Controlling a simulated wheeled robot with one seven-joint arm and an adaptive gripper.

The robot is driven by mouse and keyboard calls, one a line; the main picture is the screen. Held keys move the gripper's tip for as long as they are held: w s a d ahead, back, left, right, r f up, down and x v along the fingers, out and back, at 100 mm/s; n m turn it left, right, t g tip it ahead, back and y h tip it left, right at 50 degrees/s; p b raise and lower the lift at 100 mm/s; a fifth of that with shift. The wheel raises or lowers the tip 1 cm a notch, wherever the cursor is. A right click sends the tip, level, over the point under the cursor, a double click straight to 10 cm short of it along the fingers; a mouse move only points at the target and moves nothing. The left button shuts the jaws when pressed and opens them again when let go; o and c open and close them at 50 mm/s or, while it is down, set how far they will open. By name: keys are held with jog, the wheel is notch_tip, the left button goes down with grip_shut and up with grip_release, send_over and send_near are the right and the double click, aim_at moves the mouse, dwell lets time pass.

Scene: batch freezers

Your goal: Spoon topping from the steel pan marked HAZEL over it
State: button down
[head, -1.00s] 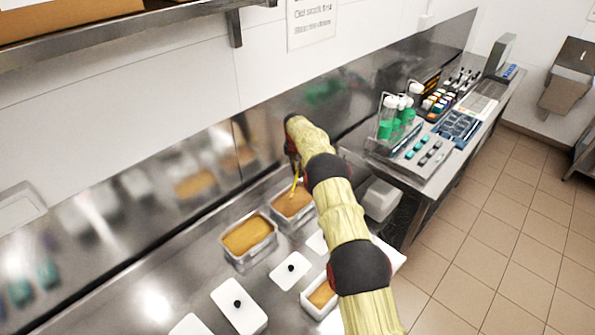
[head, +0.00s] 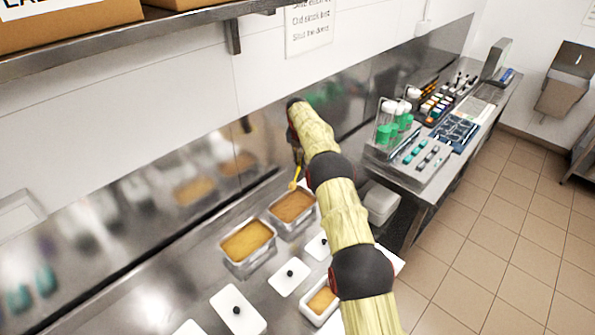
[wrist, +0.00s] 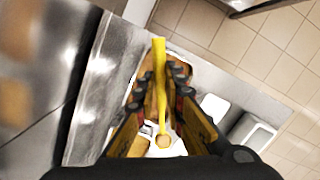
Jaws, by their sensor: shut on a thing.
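My gripper (head: 295,150) is shut on a yellow spoon (head: 294,184), held just above the back edge of the right-hand steel pan (head: 298,227). That pan holds brown topping. A second steel pan (head: 250,263) with more orange topping stands to its left. No HAZEL marking can be read on either. In the wrist view, the spoon (wrist: 160,75) runs between the fingers (wrist: 160,88), and its round end (wrist: 163,142) looks tan, perhaps loaded. A small open white tub (head: 311,314) with orange-brown contents stands nearer, partly behind my arm.
White lids with black knobs (head: 238,312) (head: 289,278) lie on the steel counter in front of the pans. A steel backsplash rises close behind them. A side counter (head: 420,172) with bottles and small items stands right. A shelf (head: 150,42) with boxes hangs above.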

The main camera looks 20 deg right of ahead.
jog(key=s+r+p, duration=0.2)
jog(key=s+r, duration=0.2)
jog(key=s, duration=1.3)
jog(key=s+a+f+b, duration=0.2)
jog(key=s+f, duration=0.5)
jog(key=s, duration=0.4)
jog(key=s+a+f+b, duration=0.2)
jog(key=s+a+f, duration=0.2)
jog(key=s+f, duration=0.3)
jog(key=s, duration=0.4)
jog(key=shift+a+f+g, duration=0.15)
jog(key=shift+f+g, duration=0.05)
jog(key=shift+g, duration=0.2)
jog(key=b, duration=0.2)
jog(key=shift+w+h+b, duration=0.15)
jog(key=shift+h+b, duration=0.25)
jog(key=shift+w+a+g+h+b, duration=0.2)
jog(key=shift+g+h+b, duration=0.25)
jog(key=shift+b, duration=0.65)
